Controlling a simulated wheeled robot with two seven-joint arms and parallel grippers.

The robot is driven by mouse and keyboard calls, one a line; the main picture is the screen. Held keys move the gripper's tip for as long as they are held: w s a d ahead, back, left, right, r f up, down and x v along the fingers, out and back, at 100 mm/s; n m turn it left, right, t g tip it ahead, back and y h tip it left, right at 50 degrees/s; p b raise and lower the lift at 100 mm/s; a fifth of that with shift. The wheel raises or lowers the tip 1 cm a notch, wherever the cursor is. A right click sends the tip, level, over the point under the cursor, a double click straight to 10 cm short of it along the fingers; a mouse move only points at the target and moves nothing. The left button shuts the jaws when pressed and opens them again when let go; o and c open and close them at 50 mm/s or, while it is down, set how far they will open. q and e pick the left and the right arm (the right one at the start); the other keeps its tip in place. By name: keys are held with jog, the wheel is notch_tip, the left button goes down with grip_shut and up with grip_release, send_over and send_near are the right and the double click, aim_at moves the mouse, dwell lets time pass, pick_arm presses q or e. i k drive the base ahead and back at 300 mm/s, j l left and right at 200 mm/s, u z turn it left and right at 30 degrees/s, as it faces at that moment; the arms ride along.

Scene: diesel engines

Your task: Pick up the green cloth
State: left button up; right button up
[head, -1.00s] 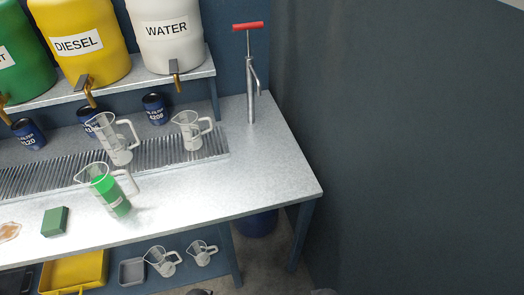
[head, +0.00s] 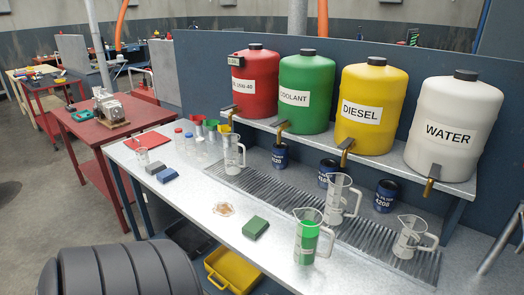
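The green cloth (head: 255,228) is in the head view as a small, dark green, block-shaped folded piece. It lies flat on the pale metal worktop, near the front edge. A clear jug of green liquid (head: 307,238) stands to its right, apart from it. A small amber puddle-like patch (head: 222,210) is to its left. Nothing covers the cloth. Neither of my grippers shows in the view.
Blue (head: 167,175) and grey (head: 155,167) folded pieces lie farther left on the worktop (head: 195,203). Clear jugs stand behind and to the right. A yellow tray (head: 232,271) sits below the front edge. A dark ribbed shape, possibly mine, fills the bottom left.

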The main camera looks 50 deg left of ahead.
aim_at(254, 228)
jog(key=u, duration=1.75)
